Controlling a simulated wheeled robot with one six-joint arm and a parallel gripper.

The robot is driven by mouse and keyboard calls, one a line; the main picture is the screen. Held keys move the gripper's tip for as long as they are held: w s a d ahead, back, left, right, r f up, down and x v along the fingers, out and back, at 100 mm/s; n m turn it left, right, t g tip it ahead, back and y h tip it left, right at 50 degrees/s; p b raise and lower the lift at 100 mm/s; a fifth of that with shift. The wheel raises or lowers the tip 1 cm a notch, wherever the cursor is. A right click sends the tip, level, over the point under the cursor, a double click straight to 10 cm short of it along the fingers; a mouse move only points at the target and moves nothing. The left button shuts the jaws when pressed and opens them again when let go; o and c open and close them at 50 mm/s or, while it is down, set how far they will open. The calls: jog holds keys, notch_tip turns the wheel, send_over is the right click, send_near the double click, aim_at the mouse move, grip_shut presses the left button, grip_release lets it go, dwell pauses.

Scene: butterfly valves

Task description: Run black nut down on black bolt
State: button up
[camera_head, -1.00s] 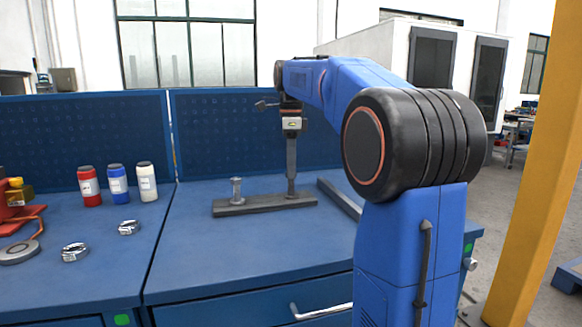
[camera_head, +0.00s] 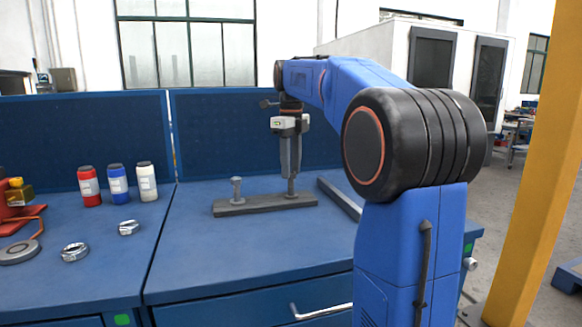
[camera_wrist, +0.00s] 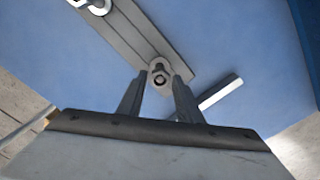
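The black bolt (camera_head: 292,186) stands upright at the right end of a grey bar on the bench. In the wrist view the bolt (camera_wrist: 160,80) appears end-on, with a grey nut-like collar (camera_wrist: 157,68) around it; how far down the nut sits cannot be told. My gripper (camera_head: 290,176) hangs pointing down directly over this bolt. In the wrist view my gripper (camera_wrist: 158,78) has its two fingers spread, with a gap on both sides of the bolt. The fingers hide the upper part of the bolt in the head view.
The grey bar (camera_head: 262,205) also carries a silver bolt (camera_head: 236,190) at its left end. A metal strip (camera_head: 338,197) lies to the right. The bench front is clear.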

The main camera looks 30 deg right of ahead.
dwell(0.4)
jog(key=n, duration=2.4)
